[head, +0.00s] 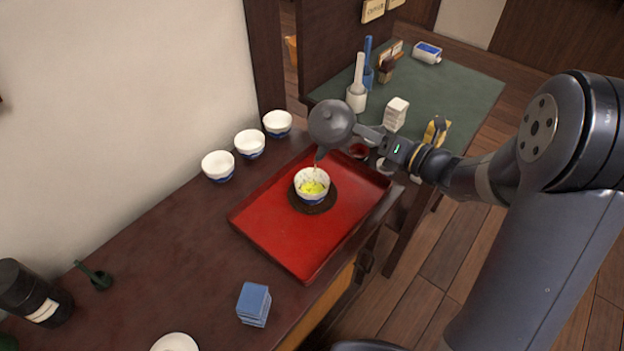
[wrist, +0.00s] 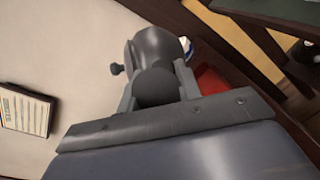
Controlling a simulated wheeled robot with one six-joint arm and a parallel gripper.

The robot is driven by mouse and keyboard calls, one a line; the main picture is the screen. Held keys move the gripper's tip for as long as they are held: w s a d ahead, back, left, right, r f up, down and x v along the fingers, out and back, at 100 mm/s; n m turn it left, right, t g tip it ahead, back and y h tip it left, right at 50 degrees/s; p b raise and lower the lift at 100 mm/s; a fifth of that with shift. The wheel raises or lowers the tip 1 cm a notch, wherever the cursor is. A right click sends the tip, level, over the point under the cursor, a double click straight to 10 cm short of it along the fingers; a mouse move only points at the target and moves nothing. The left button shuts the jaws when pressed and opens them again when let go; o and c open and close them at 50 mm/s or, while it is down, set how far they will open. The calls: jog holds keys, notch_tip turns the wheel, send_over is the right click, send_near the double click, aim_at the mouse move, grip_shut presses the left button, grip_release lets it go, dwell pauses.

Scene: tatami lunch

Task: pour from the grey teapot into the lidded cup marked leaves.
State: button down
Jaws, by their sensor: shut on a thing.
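The grey teapot (head: 331,121) is held in the air above the red tray, tilted with its spout down. My gripper (head: 366,133) is shut on the teapot's handle side, to the right of its body. In the wrist view the teapot (wrist: 158,45) sits between the fingers of my gripper (wrist: 157,82). A white cup with a blue base (head: 312,188) stands upright and open just below the spout. It has yellow-green contents inside. A thin stream seems to run from the spout into it. I see no lid on this cup, and any leaf marking is too small to tell.
The cup stands on a dark round saucer (head: 329,205) on the red tray (head: 285,245). Several white bowls (head: 249,144) line the wall. Blue stacked blocks (head: 254,303) and a dark canister (head: 32,297) stand nearer. A green-topped table (head: 465,95) with utensils lies behind.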

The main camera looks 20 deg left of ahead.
jog(key=shift+s+r, duration=0.15)
jog(key=shift+r, duration=0.2)
dwell(0.4)
jog(key=shift+w+a+r+n+b, duration=0.2)
jog(key=shift+w+n+b, duration=0.2)
jog(key=shift+b, duration=0.35)
dwell(0.3)
jog(key=shift+s, duration=0.1)
dwell(0.3)
jog(key=shift+r, duration=0.15)
jog(key=shift+w+d+r+m+p, duration=0.1)
jog(key=shift+w+m+p, duration=0.2)
jog(key=shift+p, duration=0.85)
jog(key=w+f+m+g+h+p, duration=0.1)
jog(key=w+f+m+p, duration=0.3)
jog(key=f+p, duration=0.2)
jog(key=shift+w+d+g+p, duration=0.3)
jog(key=shift+d+p, duration=0.05)
jog(key=shift+p, duration=0.15)
